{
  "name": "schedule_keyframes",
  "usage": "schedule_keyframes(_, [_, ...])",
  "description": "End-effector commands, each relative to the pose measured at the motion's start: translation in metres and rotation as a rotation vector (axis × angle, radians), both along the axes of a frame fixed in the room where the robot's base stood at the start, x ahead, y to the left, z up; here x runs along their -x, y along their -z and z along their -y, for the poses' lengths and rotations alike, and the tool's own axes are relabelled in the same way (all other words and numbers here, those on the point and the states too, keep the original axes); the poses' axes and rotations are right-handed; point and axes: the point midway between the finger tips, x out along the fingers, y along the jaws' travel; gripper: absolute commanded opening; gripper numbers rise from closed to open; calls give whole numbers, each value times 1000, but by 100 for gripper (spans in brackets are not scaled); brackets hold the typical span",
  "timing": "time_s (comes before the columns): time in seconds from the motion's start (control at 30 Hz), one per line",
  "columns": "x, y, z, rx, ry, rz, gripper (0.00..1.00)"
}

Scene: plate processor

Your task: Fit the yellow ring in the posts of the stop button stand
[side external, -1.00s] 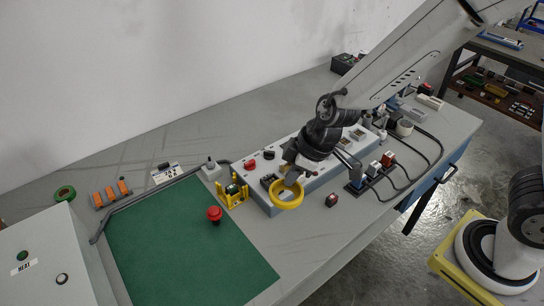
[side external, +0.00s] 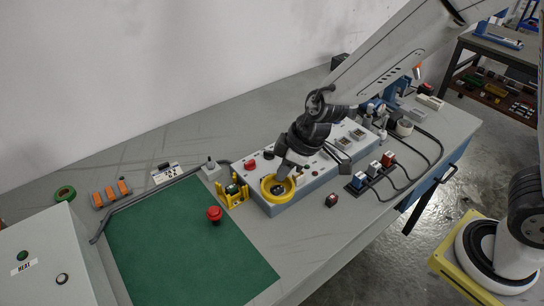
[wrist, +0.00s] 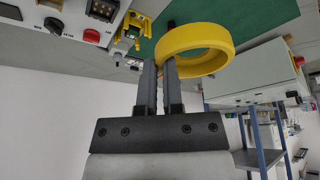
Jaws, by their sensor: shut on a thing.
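The yellow ring (side external: 266,191) is held by my gripper (side external: 280,178) over the near left end of the grey control box. In the wrist view, the two fingers (wrist: 160,68) are shut on the left side of the ring (wrist: 207,66), whose opening is clear. A small yellow bracket with upright posts (side external: 234,199) stands left of the box; it also shows in the wrist view (wrist: 138,22). A red mushroom button (side external: 214,213) stands on the green mat, left of the bracket. I cannot tell for sure which of these is the stop button stand.
The green mat (side external: 180,250) is mostly bare. The grey control box (side external: 318,183) carries a red button (side external: 250,164) and several switches. A grey joystick box (side external: 211,171) stands behind the bracket. Coloured plugs (side external: 373,168) and cables lie to the right.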

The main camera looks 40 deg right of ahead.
Motion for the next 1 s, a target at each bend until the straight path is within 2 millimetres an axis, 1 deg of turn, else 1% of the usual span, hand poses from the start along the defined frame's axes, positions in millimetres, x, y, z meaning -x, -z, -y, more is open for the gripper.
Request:
schedule_keyframes(0.37, [-69,12,-12,-9,-2,-5,0])
schedule_keyframes(0.7, [-131,31,-17,-9,-2,-10,0])
schedule_keyframes(0.9, [-158,42,-17,-6,0,-11,0])
schedule_keyframes(1.0, [-167,46,-17,-4,0,-12,0])
